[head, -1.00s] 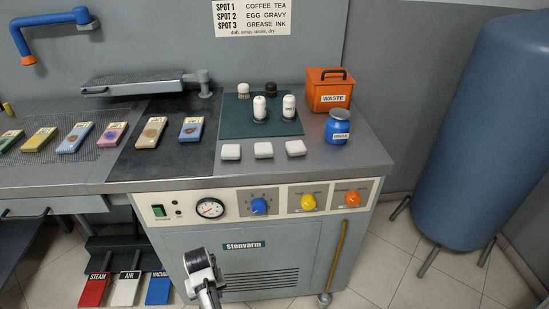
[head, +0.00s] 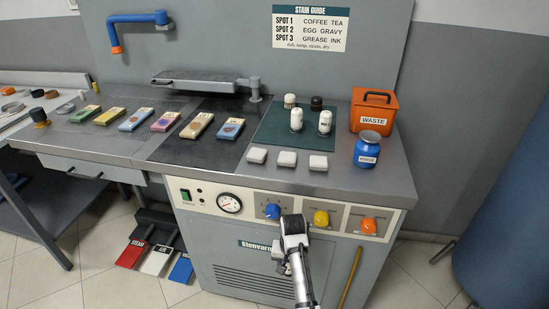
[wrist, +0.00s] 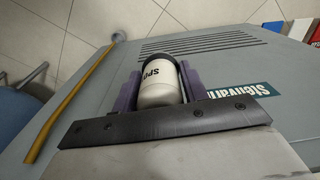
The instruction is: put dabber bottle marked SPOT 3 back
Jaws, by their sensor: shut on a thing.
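My gripper (head: 291,238) is in front of the grey console, below the blue knob and well below the worktop. In the wrist view its purple fingers are shut on a white dabber bottle (wrist: 158,92) with a dark end. Its black lettering starts "SPO"; the number is hidden. A stain guide (head: 311,28) on the wall lists SPOT 1 to 3.
An orange WASTE bin (head: 373,113) and a blue jar (head: 367,150) stand right of the mat. White pads (head: 287,159) line its front. Stained swatches (head: 197,126) lie left. A blue tank (head: 510,210) is far right.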

